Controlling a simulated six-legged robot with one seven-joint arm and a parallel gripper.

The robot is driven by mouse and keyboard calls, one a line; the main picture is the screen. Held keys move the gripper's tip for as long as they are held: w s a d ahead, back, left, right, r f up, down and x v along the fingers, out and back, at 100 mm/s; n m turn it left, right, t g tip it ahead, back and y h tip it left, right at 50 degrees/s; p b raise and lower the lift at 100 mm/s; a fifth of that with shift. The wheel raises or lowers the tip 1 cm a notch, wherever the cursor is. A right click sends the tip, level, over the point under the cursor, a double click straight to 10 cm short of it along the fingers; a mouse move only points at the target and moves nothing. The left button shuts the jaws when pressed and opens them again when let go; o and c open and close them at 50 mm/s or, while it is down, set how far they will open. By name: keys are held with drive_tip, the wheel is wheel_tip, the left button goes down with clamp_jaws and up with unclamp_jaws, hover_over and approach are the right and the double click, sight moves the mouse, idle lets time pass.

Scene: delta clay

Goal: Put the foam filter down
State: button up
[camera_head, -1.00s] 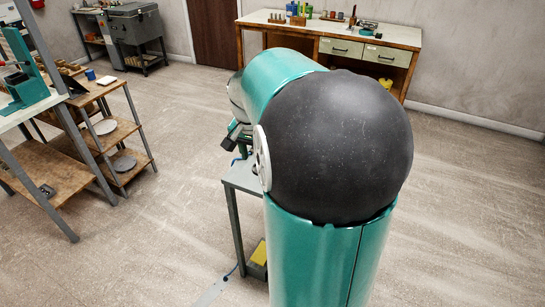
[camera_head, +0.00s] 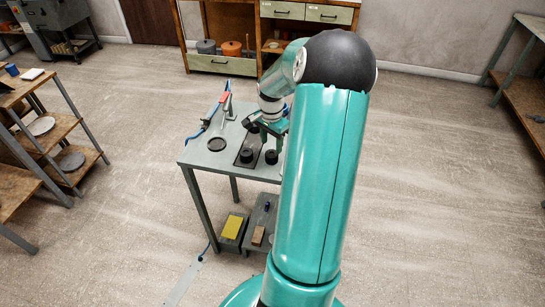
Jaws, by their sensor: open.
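Two small black round pieces stand side by side on the grey table (camera_head: 196,154), near its front edge: a left one (camera_head: 247,155) and a right one (camera_head: 271,157). Either may be the foam filter; I cannot tell which at this size. My gripper (camera_head: 257,133) is open over the table, just behind these two pieces. My arm hides the table's right side and part of the area around the gripper. I cannot tell whether a jaw touches anything.
A dark flat ring or dish (camera_head: 217,144) lies at the table's left. A red-topped upright fixture (camera_head: 225,103) with a blue hose stands behind it. The lower shelf holds a yellow block (camera_head: 233,226) and a brown block (camera_head: 258,236).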

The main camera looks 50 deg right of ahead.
sight(272, 153)
drive_tip(key=shift+w+f, duration=0.1)
drive_tip(key=shift+f, duration=0.3)
drive_tip(key=f, duration=0.5)
drive_tip(key=shift+s, duration=0.2)
drive_tip(key=shift+c, duration=0.4)
drive_tip(key=c, duration=0.7)
drive_tip(key=shift+r, duration=0.1)
